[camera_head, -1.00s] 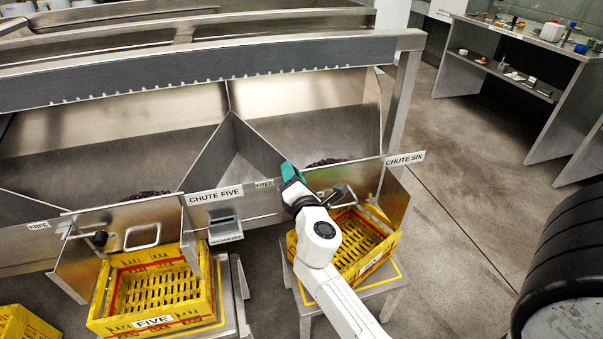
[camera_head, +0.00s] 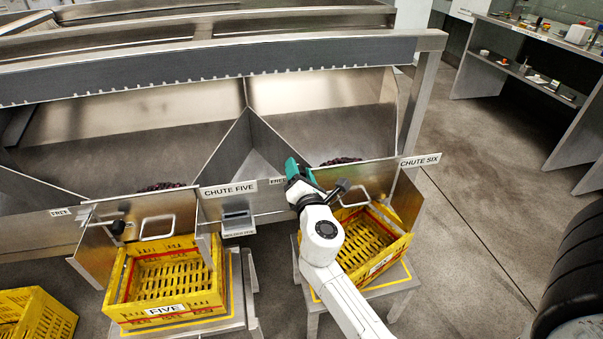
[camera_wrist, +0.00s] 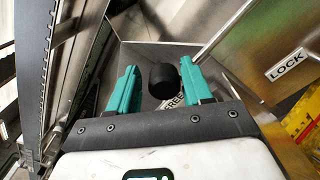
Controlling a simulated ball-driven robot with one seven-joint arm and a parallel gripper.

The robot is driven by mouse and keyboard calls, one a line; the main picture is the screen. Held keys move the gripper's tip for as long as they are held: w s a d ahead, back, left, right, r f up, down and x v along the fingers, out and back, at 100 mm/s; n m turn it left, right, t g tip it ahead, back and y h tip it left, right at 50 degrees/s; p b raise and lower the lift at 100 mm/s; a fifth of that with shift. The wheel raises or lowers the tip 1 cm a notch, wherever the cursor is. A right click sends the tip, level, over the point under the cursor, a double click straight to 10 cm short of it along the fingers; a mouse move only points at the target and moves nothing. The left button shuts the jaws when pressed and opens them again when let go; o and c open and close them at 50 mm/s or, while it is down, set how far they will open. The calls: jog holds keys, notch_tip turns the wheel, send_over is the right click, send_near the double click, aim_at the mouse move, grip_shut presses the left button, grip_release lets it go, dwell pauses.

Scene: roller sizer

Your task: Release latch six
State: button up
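Chute six, marked by its sign (camera_head: 420,160), has a metal gate with a handle above a yellow crate (camera_head: 354,236). My gripper (camera_head: 293,170) is at the left side of this gate, partly covering the FREE label (camera_head: 277,181). In the wrist view, the black latch knob (camera_wrist: 163,79) lies between the two teal fingers of my gripper (camera_wrist: 160,85). The fingers are apart, with a gap at the left finger; the right finger is close to the knob, and I cannot tell whether it touches. The FREE label (camera_wrist: 175,101) is just behind the knob. The LOCK label (camera_wrist: 287,65) is farther right.
Chute five (camera_head: 229,189) has its own gate and a yellow crate (camera_head: 165,311) on the left. Another yellow crate (camera_head: 38,318) stands at the lower left. Open floor (camera_head: 470,215) lies right of chute six, with a shelf bench (camera_head: 520,85) at the back right.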

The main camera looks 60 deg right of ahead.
jog(key=shift+o, duration=1.3)
jog(key=shift+w+a+f, duration=0.15)
jog(key=shift+w+a, duration=0.1)
jog(key=shift+f, duration=0.1)
jog(key=shift+s, duration=0.2)
jog(key=v, duration=1)
jog(key=shift+s+b, duration=0.3)
jog(key=shift+b, duration=0.05)
jog(key=shift+a, duration=0.1)
